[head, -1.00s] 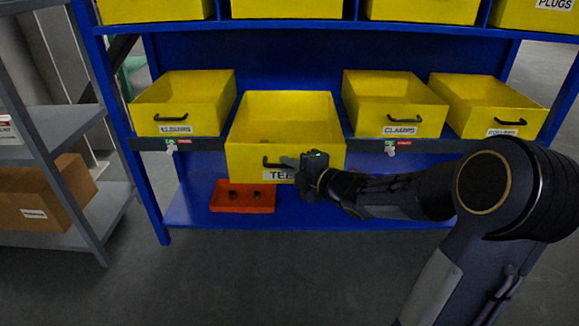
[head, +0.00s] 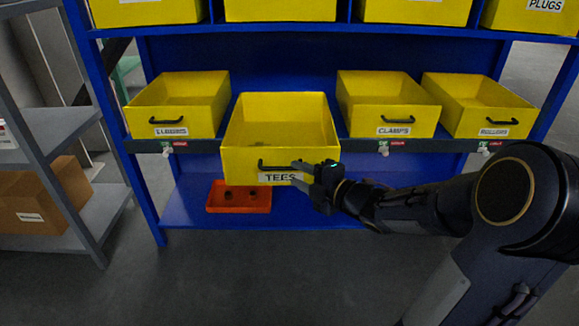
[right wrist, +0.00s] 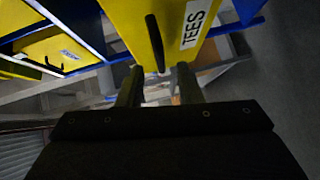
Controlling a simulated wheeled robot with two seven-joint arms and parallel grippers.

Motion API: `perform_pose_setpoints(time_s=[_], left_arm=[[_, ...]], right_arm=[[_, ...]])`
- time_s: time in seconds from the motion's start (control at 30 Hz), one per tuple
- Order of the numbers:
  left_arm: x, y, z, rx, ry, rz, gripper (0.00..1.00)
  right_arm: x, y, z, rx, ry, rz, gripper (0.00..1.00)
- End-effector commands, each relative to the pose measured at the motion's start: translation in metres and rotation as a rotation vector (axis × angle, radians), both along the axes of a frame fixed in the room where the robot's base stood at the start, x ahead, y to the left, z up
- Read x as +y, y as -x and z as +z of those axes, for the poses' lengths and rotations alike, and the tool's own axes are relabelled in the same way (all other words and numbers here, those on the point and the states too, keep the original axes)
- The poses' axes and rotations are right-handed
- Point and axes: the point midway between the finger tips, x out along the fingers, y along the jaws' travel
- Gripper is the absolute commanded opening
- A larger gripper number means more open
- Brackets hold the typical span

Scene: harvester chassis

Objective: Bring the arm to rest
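My right gripper (head: 298,172) is in front of the yellow TEES bin (head: 245,160), at the right end of its label. In the right wrist view the two fingers (right wrist: 160,72) stand apart with nothing held between them. The bin's black handle (head: 276,167) is just beyond the fingertips and also shows in the right wrist view (right wrist: 155,44); it appears clear of the fingers. The TEES bin sticks out from the shelf further than its neighbours. My right arm reaches in from the right, bent at the elbow. My left gripper is not in view.
A blue rack holds yellow bins, including CLAMPS (head: 397,122) to the right. An orange tray (head: 211,208) with dark parts sits on the lower shelf. A grey shelf (head: 90,230) with a cardboard box (head: 35,200) stands at left. The floor in front is free.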

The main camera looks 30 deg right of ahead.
Motion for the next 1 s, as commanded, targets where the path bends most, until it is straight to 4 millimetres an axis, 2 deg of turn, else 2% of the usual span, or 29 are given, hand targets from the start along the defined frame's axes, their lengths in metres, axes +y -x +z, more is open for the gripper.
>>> perform_pose_setpoints(time_s=[0.1,0.2,0.77,0.87,1.0], left_arm=[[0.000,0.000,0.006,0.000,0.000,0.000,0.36],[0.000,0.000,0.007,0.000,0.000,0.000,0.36],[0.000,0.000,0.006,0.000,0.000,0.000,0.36],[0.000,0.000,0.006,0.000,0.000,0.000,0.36],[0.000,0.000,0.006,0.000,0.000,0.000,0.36]], right_arm=[[-0.004,0.014,0.003,0.000,0.000,-0.003,0.32],[-0.005,0.020,0.003,0.001,0.001,-0.002,0.32],[-0.006,0.022,0.003,0.001,0.000,-0.002,0.32],[-0.008,0.021,0.007,0.016,-0.030,-0.045,0.32],[-0.020,0.029,0.017,0.101,-0.205,-0.245,0.32]])
